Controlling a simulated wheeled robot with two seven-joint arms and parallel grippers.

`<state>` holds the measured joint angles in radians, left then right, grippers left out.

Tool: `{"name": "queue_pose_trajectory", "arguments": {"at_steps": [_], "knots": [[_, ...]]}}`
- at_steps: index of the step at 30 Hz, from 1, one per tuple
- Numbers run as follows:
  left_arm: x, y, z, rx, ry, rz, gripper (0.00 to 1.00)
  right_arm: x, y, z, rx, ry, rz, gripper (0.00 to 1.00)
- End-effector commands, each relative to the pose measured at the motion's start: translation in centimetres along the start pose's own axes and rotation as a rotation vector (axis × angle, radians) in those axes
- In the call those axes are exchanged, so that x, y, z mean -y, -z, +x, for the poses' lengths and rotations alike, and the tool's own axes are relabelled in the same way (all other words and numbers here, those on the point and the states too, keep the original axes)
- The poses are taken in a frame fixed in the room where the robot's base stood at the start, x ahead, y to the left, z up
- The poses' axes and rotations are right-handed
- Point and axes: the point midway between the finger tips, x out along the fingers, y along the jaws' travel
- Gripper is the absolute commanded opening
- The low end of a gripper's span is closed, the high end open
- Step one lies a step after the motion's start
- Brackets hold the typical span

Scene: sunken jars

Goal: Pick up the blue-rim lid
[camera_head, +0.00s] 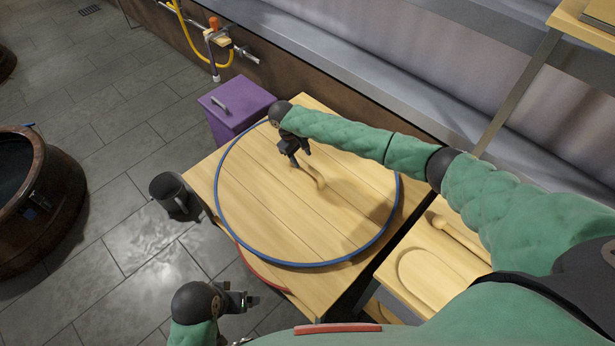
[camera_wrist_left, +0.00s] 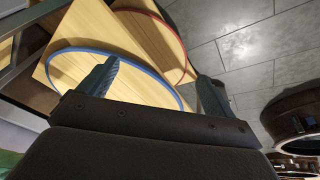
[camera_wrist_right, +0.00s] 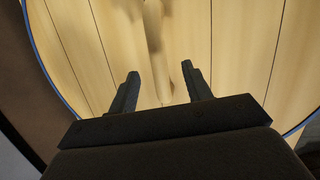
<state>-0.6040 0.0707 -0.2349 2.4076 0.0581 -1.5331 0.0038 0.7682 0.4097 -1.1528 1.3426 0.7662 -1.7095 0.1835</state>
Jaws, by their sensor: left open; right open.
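The blue-rim lid (camera_head: 255,215) is a large round plank disc lying on a light wooden table. A raised wooden handle (camera_head: 318,180) stands near its middle. My right gripper (camera_head: 299,158) is open and empty above the lid, beside the handle on its far side. In the right wrist view the handle (camera_wrist_right: 157,50) shows ahead of and between the open fingers, apart from them. My left gripper (camera_head: 250,300) is open and empty off the table's near left side. The left wrist view shows the blue rim (camera_wrist_left: 165,82) too.
A red-rim lid (camera_wrist_left: 150,35) lies partly under the blue-rim lid. A large brown tub (camera_head: 55,215) stands far left. A wooden side surface (camera_head: 440,265) is at right.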

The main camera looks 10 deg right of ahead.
Motion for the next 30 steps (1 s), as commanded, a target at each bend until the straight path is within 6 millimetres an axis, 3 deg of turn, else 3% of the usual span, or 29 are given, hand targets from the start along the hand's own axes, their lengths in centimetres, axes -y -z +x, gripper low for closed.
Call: {"name": "queue_pose_trajectory", "arguments": {"at_steps": [16,26,30], "knots": [[0.5,-0.3,-2.5,0.050,0.018,-0.030,0.91,-0.4,0.1,6.0,0.001,-0.001,0.001,0.49],[0.7,-0.4,-2.8,0.051,0.025,-0.025,0.91,-0.3,0.1,6.8,-0.001,-0.001,-0.001,0.49],[0.8,-0.4,-2.8,0.052,0.025,-0.024,0.91,-0.3,0.1,6.8,-0.001,-0.001,-0.001,0.26]]}}
